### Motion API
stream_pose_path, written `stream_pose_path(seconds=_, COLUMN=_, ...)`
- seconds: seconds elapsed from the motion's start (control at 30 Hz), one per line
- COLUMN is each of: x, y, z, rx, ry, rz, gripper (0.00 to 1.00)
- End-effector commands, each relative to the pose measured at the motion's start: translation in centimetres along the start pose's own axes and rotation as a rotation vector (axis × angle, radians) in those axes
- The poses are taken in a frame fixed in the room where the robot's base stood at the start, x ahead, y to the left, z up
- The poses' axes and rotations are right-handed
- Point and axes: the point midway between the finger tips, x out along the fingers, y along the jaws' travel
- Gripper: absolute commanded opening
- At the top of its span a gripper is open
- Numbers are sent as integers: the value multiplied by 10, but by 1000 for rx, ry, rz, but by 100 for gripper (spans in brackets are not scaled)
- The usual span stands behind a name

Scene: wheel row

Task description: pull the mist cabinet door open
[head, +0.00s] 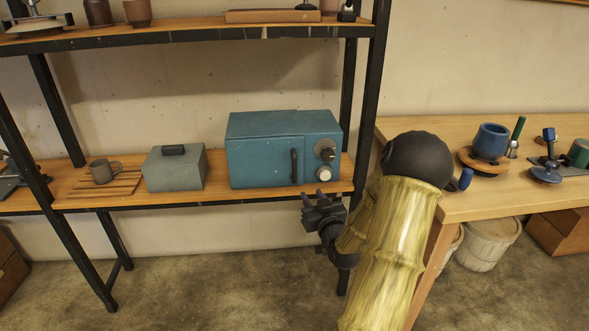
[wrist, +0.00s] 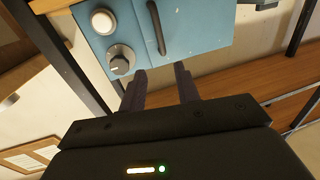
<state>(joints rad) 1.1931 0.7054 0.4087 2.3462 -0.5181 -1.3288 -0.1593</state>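The mist cabinet (head: 262,160) is a blue box on the middle shelf in the head view; its door looks shut. A black vertical handle (head: 293,166) sits on the door's right side, left of a dark knob and a white knob. In the wrist view the handle (wrist: 156,27) is upper centre on the blue front (wrist: 195,25). My gripper (head: 320,198) is in front of and below the handle in the head view, apart from it. In the wrist view its two fingers (wrist: 160,80) are spread with nothing between them.
A wooden table (head: 480,195) with pottery tools is at the right. The floor before the shelf is clear.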

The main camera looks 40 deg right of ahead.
Motion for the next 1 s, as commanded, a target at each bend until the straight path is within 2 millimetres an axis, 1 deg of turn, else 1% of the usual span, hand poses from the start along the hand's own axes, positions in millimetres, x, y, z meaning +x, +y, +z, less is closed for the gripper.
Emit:
stream_pose_path(seconds=0.17, x=12, y=-1, z=1, rx=-1, ry=0, rz=-2, gripper=32)
stream_pose_path(seconds=0.27, x=25, y=-1, z=1, rx=1, ry=0, rz=-2, gripper=32)
stream_pose_path(seconds=0.6, x=84, y=1, z=1, rx=0, ry=1, rz=2, gripper=32)
stream_pose_path(seconds=0.9, x=134, y=-6, z=2, rx=1, ry=0, rz=-9, gripper=32)
stream_pose_path(seconds=1.0, x=149, y=-5, z=1, rx=2, ry=1, rz=-6, gripper=32)
